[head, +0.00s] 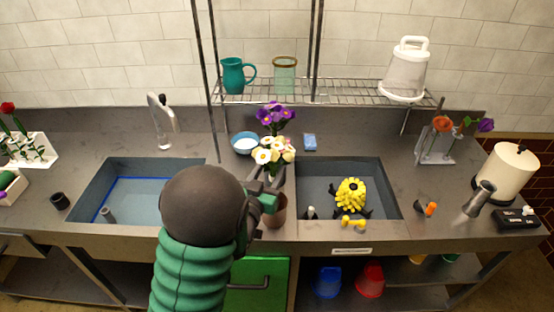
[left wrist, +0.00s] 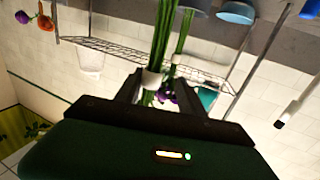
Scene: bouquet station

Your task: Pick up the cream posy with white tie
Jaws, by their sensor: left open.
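The cream posy (head: 270,152), with pale cream and white blooms, stands upright near the middle of the counter in the head view. Its white tie (left wrist: 152,79) shows around green stems (left wrist: 160,40) in the left wrist view, where the picture looks upside down. My left gripper (head: 270,188) is open, just below the blooms. In the left wrist view, the tied stems appear between or just beyond the fingers of the left gripper (left wrist: 158,88); contact cannot be told. My arm hides part of the stems. My right gripper is not in view.
Purple flowers (head: 273,114) stand close behind the posy. A brown pot (head: 277,212) is beside my left gripper. A blue bowl (head: 244,143) and blue sponge (head: 309,142) lie behind. Sinks flank the spot; the right one holds a yellow bouquet (head: 350,194). A wire rack (head: 330,92) hangs above.

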